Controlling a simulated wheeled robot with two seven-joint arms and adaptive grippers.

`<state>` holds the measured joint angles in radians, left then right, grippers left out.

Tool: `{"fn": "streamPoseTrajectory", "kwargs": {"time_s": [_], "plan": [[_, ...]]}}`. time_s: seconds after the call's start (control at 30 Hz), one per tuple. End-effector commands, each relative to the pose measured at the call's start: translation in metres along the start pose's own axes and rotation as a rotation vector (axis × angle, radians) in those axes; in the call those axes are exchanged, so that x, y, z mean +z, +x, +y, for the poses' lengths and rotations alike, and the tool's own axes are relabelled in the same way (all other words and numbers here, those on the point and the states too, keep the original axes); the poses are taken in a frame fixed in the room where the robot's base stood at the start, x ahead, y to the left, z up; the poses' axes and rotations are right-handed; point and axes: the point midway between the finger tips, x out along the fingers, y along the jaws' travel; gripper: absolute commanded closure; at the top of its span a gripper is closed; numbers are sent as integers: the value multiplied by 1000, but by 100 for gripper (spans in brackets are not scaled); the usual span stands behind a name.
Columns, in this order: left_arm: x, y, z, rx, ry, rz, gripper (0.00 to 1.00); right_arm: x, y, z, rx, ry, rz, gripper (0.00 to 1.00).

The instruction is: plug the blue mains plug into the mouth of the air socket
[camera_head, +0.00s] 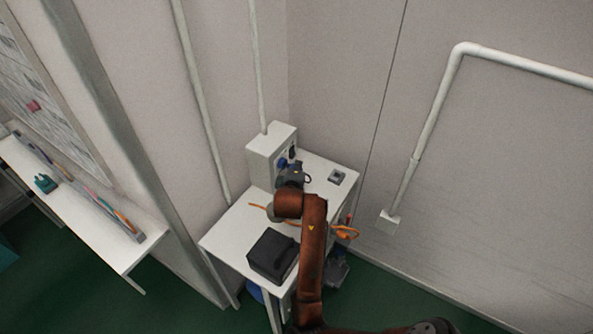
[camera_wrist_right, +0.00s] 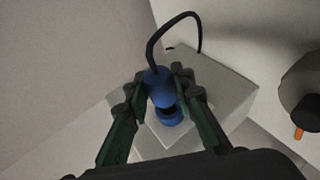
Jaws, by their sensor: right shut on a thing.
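The blue mains plug (camera_wrist_right: 157,85) is between the two fingers of my right gripper (camera_wrist_right: 160,92) in the right wrist view. The gripper is shut on it. A black cable leaves the plug and arcs up and right. Just below the plug is a blue socket ring (camera_wrist_right: 168,119) with a dark mouth, on the pale box. A dark band shows between plug and ring; I cannot tell whether they touch. In the head view the right gripper (camera_head: 290,174) is at the box's front face, beside a blue part (camera_head: 282,163). My left gripper is not in view.
The pale box (camera_head: 263,158) stands at the back of a white table (camera_head: 228,232) against the wall. A black box (camera_head: 272,255) sits at the table's front, a small grey item (camera_head: 337,176) at its right. Orange cable (camera_head: 345,232) hangs at the right edge. A white shelf (camera_head: 120,245) is at left.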

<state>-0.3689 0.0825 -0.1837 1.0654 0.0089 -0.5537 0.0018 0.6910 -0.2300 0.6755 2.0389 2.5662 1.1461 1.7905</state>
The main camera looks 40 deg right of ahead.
Motion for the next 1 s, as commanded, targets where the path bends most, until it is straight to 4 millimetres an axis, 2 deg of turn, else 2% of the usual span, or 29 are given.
{"fn": "streamPoseTrajectory", "kwargs": {"time_s": [0.27,0.63,1.0], "plan": [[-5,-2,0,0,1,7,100,0,0,1,1,0,0,100],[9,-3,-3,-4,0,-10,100,0,0,1,0,0,1,100],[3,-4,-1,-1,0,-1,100,0,0,0,0,0,0,100]]}}
